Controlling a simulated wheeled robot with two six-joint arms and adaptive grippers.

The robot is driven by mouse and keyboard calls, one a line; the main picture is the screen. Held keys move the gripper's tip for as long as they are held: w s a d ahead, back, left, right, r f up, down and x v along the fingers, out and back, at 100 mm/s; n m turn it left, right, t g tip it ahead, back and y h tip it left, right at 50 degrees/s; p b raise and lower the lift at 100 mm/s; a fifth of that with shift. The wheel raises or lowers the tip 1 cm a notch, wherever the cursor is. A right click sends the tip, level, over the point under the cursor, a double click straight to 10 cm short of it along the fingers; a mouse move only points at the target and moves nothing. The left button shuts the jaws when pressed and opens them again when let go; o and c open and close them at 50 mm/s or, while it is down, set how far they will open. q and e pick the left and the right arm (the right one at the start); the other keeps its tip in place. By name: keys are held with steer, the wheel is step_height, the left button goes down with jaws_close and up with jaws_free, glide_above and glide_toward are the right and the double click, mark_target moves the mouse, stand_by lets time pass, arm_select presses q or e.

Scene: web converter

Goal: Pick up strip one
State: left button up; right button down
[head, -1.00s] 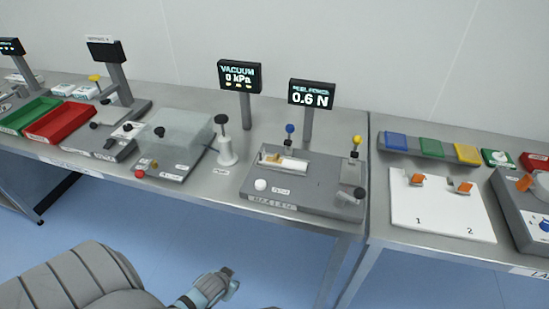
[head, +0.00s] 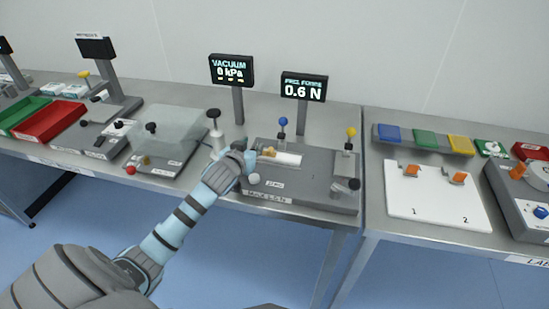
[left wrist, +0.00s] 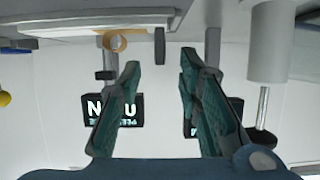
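A pale strip-like piece with a tan end (head: 268,152) lies on the white bed (head: 289,159) of the grey peel-force tester; I cannot tell whether it is strip one. A tan ring (left wrist: 115,42) shows in the left wrist view, which looks upside down. My left gripper (head: 248,158) is at the left edge of the tester, close to the tan end. In the left wrist view its two teal fingers (left wrist: 160,65) stand apart with nothing between them. My right gripper is not in view.
A white board (head: 430,202) marked 1 and 2 carries two orange clips, one at each number. The peel-force display (head: 304,88) reads 0.6 N. A clear-covered vacuum box (head: 170,135) and a plunger stand left of the tester. A red tray (head: 50,121) is further left.

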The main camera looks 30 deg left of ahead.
mark_target(255, 144)
arm_select(q)
steer(key=x, duration=0.4)
steer(key=shift+w+f+b, duration=0.1)
steer(key=shift+w+b, duration=0.05)
steer(key=shift+b, duration=0.15)
jaws_close()
